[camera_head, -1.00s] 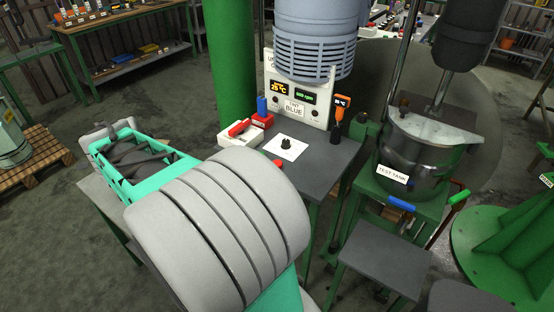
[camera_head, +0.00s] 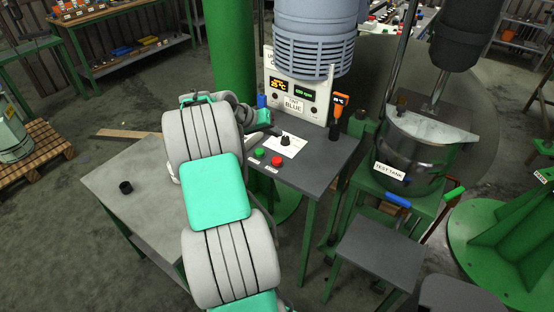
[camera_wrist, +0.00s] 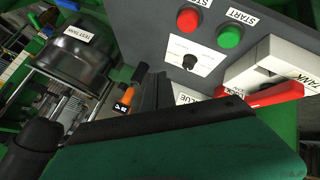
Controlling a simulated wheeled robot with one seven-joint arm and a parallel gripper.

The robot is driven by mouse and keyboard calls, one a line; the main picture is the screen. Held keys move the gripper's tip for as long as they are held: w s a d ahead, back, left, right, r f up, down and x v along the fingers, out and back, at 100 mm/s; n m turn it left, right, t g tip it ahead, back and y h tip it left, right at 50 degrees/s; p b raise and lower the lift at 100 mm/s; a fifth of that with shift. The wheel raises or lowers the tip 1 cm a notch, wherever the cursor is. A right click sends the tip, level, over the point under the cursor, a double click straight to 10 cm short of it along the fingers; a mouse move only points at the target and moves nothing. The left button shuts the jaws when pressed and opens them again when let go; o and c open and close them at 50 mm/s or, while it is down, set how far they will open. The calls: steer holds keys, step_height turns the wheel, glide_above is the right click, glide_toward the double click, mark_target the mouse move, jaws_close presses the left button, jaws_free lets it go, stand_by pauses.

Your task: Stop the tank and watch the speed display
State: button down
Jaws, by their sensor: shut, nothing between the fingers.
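The speed display (camera_head: 304,93) is lit green on the white control panel and appears to read 600 rpm. The metal test tank (camera_head: 415,150) stands on a green stand at right, and shows at upper left in the wrist view (camera_wrist: 85,55). A red button (camera_head: 277,160) and a green button (camera_head: 259,153) sit on the grey console top; the wrist view shows the red button (camera_wrist: 188,20) beside its STOP label. My gripper (camera_head: 272,130) is shut and empty, near the black knob (camera_head: 285,141) and apart from the red button. Its dark fingers (camera_wrist: 152,88) show in the wrist view.
A white box with a red lever (camera_wrist: 265,95) lies close to my fingers in the wrist view; my arm mostly hides it in the head view. An orange handheld thermometer (camera_head: 339,108) stands at the console's right edge. A grey table (camera_head: 130,185) at left is mostly bare.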

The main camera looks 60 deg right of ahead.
steer(key=shift+f, duration=0.15)
steer(key=b, duration=0.6)
glide_toward(279, 158)
steer(key=s+d, duration=0.1)
steer(key=d+f, duration=0.1)
steer(key=d, duration=0.1)
steer(key=s+d+f, duration=0.1)
steer(key=shift+s+d+f, duration=0.2)
steer(key=shift+s+d, duration=0.1)
steer(key=shift+f, duration=0.1)
stand_by(0.9)
steer(key=shift+f, duration=0.35)
steer(key=shift+f+b, duration=0.8)
steer(key=shift+f, duration=0.15)
stand_by(0.7)
steer(key=shift+r, duration=0.1)
steer(key=shift+r+p, duration=0.85)
steer(key=shift+r, duration=0.4)
steer(key=shift+r+p, duration=1.65)
steer(key=shift+r, duration=0.9)
